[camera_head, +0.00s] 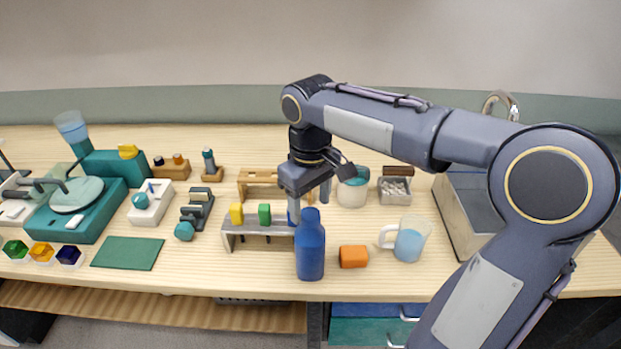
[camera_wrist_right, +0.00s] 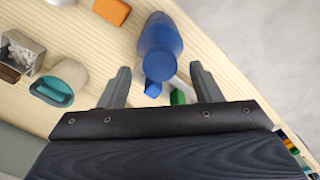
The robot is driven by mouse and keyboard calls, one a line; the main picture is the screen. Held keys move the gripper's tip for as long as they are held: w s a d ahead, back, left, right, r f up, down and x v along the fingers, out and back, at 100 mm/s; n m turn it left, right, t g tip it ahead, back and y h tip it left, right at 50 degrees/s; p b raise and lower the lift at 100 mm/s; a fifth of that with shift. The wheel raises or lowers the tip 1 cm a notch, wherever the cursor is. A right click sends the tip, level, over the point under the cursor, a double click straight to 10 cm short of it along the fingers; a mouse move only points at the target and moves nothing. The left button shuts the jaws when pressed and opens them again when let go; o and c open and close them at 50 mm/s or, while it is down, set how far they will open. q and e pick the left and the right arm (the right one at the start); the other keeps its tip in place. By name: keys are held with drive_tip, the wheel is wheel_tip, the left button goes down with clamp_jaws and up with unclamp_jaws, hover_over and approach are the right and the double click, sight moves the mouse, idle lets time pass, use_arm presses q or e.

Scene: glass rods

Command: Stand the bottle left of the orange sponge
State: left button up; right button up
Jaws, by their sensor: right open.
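The blue bottle (camera_head: 310,252) stands upright near the front edge of the table. The orange sponge (camera_head: 353,257) lies just to its right, with a small gap between them. My right gripper (camera_head: 309,203) is open and empty above and behind the bottle. In the right wrist view, the bottle (camera_wrist_right: 160,45) shows beyond and between the spread fingertips (camera_wrist_right: 160,70), and the sponge (camera_wrist_right: 112,11) is at the top. I cannot tell whether a finger touches the bottle. My left gripper is not in view.
A grey rack (camera_head: 250,228) with yellow and green blocks stands directly left of the bottle. A mug with blue liquid (camera_head: 410,240) is right of the sponge. A white-and-teal cup (camera_head: 352,190) and a box of pale pieces (camera_head: 394,190) stand behind. A green mat (camera_head: 127,253) lies left.

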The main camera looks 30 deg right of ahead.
wheel_tip(320, 180, up, 7)
drive_tip(key=shift+f, duration=0.2)
drive_tip(key=s+a+f+m+t+y, duration=0.2)
drive_tip(key=s+f, duration=0.4)
drive_tip(key=s, duration=0.2)
drive_tip(key=s+a+f+m+t+y, duration=0.1)
drive_tip(key=s+a+f+m+t, duration=0.1)
drive_tip(key=s+f, duration=0.3)
drive_tip(key=s+t, duration=0.1)
drive_tip(key=s, duration=0.3)
drive_tip(key=shift+f+t+y, duration=0.3)
drive_tip(key=shift+f+y, duration=0.05)
drive_tip(key=shift+y, duration=0.05)
drive_tip(key=shift+c, duration=0.2)
